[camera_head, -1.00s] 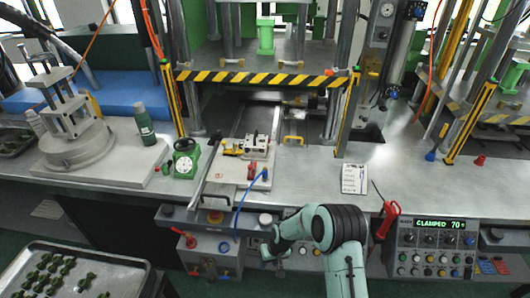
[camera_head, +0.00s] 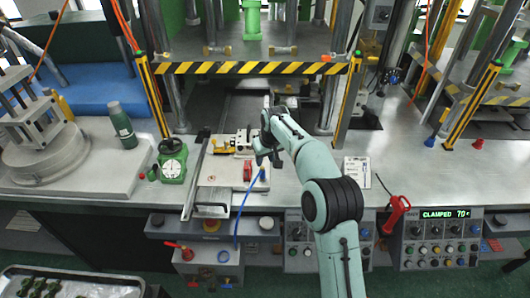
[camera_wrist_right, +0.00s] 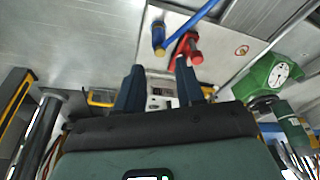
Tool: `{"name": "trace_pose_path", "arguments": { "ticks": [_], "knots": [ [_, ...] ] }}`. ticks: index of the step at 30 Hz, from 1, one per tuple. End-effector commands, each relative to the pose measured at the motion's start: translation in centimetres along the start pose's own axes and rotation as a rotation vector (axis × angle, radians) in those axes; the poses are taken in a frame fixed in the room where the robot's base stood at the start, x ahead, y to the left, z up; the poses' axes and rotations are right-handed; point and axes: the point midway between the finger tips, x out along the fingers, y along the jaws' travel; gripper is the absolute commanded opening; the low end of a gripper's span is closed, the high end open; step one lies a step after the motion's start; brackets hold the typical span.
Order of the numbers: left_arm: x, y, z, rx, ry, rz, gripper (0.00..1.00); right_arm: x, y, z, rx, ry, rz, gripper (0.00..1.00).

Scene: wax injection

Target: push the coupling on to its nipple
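A blue coupling (camera_head: 262,174) on a blue hose (camera_head: 241,209) stands at the right side of a light plate (camera_head: 225,175). A red fitting (camera_head: 248,171) is just left of it. In the right wrist view the blue coupling (camera_wrist_right: 159,44) and the red fitting (camera_wrist_right: 190,50) lie beyond the fingertips. My right gripper (camera_head: 267,158) is low over the plate, close to the coupling. In its wrist view the two dark fingers (camera_wrist_right: 160,78) are apart with nothing held between them. Whether the coupling is seated on a nipple I cannot tell. My left gripper is not in view.
A green dial gauge (camera_head: 172,160) stands left of the plate. A striped press beam (camera_head: 250,68) spans above and behind. A red-handled tool (camera_head: 396,212) hangs at the right front edge. The bench right of the arm is mostly clear, apart from a paper card (camera_head: 357,172).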

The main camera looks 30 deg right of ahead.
Motion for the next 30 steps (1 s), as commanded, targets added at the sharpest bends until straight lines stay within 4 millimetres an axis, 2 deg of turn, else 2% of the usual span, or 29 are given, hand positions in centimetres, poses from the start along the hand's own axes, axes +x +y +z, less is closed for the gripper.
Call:
{"name": "trace_pose_path", "arguments": {
  "ticks": [1,9,15,21,29,30],
  "knots": [
    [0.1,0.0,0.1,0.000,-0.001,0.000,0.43,1.2,0.0,0.1,0.000,-0.005,0.000,0.38],
    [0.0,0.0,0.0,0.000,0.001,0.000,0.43,6.4,0.0,0.0,0.001,-0.002,0.000,0.38],
    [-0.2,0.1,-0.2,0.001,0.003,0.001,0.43,9.1,0.0,-0.1,0.001,-0.001,-0.001,0.38],
    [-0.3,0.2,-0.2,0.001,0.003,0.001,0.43,10.1,0.0,-0.1,0.001,0.002,-0.001,0.38],
    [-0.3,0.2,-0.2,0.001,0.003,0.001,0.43,10.2,0.0,0.0,0.001,0.001,-0.001,0.38],
    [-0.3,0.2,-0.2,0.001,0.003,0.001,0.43,10.2,0.0,0.0,0.001,0.001,-0.001,0.25]
  ]
}}
